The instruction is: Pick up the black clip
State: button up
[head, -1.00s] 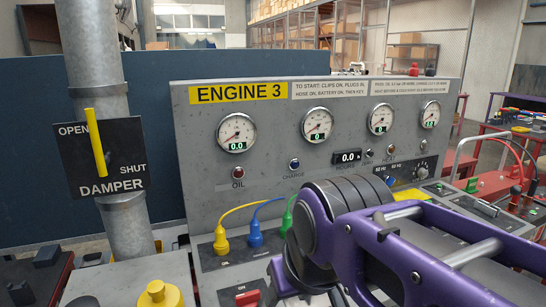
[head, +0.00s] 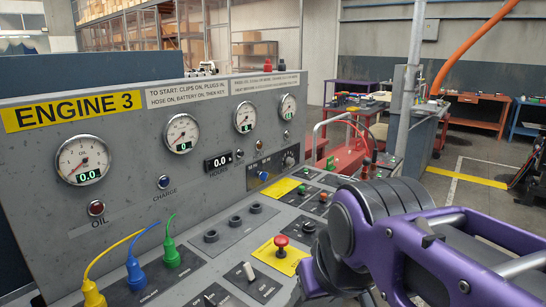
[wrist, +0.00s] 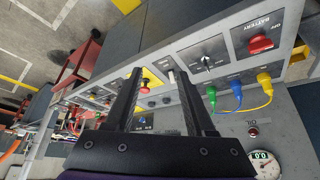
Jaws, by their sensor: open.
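I cannot pick out the black clip for certain in either current view. In the wrist view my gripper (wrist: 159,73) is open, with two long dark fingers spread apart and nothing between them. Beyond the fingers lies the engine's control panel (wrist: 222,78), seen turned on its side. In the head view my purple arm fills the lower right, and the fingers do not show.
The engine 3 console (head: 130,190) stands close ahead, with gauges, switches and a red mushroom button (head: 281,242). Yellow, blue and green plugs (head: 172,254) with cables sit at its left. A red cart (head: 345,155) stands behind. Open floor (head: 470,170) lies at right.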

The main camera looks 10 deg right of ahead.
aim_at(373, 166)
jog(key=z, duration=1.05)
jog(key=i+l+u, duration=0.25)
jog(key=i, duration=0.25)
jog(key=i+l+u, duration=0.25)
jog(key=i+l, duration=0.2)
jog(key=l, duration=0.15)
jog(key=i+l+u, duration=0.25)
jog(key=i+l, duration=0.15)
jog(key=l, duration=0.15)
jog(key=i+l+u, duration=0.25)
jog(key=l, duration=0.4)
jog(key=i+l+u, duration=0.2)
jog(key=i+l, duration=0.25)
jog(key=l, duration=0.25)
jog(key=i+l+u, duration=0.25)
jog(key=l, duration=0.45)
jog(key=i+l+u, duration=0.25)
jog(key=l, duration=0.55)
jog(key=l+u, duration=0.25)
jog(key=l, duration=0.5)
